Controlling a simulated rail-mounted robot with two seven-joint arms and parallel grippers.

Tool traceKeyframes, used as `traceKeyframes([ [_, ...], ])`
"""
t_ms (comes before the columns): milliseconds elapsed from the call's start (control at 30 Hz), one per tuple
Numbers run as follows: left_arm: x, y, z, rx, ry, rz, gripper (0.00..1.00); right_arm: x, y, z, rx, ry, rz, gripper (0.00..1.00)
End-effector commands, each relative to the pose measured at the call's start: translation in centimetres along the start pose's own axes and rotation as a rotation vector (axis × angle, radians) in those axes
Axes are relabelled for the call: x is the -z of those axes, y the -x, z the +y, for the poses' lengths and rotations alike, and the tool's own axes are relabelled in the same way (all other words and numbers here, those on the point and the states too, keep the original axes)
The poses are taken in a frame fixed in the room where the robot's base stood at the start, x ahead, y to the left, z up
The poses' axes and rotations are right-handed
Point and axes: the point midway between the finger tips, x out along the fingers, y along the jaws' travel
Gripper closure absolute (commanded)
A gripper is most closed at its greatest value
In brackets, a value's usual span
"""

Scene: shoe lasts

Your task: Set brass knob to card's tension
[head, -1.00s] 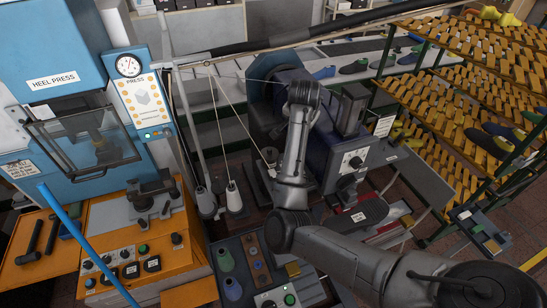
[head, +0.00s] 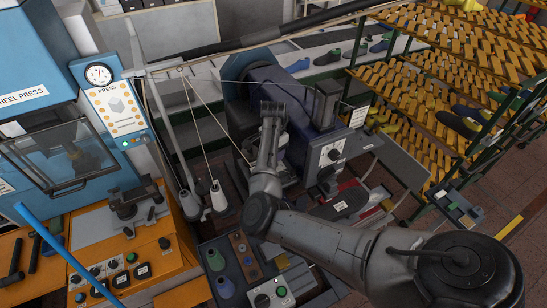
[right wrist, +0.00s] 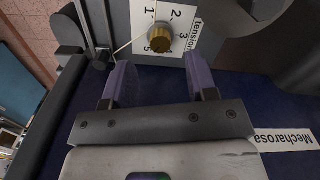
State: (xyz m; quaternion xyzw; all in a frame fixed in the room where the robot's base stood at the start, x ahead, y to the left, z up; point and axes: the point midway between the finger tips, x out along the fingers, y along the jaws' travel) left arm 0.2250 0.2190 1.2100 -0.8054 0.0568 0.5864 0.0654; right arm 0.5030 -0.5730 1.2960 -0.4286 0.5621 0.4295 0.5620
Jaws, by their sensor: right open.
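The brass knob (right wrist: 160,38) shows at the top of the right wrist view, on a white dial plate (right wrist: 176,14) with numerals and the word "tension". I cannot make out which number the knob points to. My right gripper (right wrist: 157,64) is open and empty, its two purple fingers apart just below the knob and not touching it. In the head view my right arm reaches to the dark blue machine (head: 317,140); the knob is hidden there. A white card (head: 358,117) stands on the machine's right, its print too small to read. My left gripper is not in view.
A thread crosses beside the knob in the right wrist view. The blue press (head: 60,130) is at left, an orange rack (head: 440,80) at right. A knobbed control panel (head: 330,153) is on the machine.

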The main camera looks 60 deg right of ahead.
Motion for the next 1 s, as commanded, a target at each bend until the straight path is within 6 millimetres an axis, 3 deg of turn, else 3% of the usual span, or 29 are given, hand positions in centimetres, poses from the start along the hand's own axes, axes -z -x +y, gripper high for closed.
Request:
traceKeyframes([
  [333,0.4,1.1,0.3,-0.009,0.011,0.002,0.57,0.0,-4.1,0.0,-0.001,0.002,0.0,0.47],
  [800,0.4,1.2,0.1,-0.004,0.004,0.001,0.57,0.0,-5.0,0.0,0.001,0.001,0.0,0.47],
  [1000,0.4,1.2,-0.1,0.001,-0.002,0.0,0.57,0.0,-5.0,0.0,0.001,0.001,0.001,0.66],
])
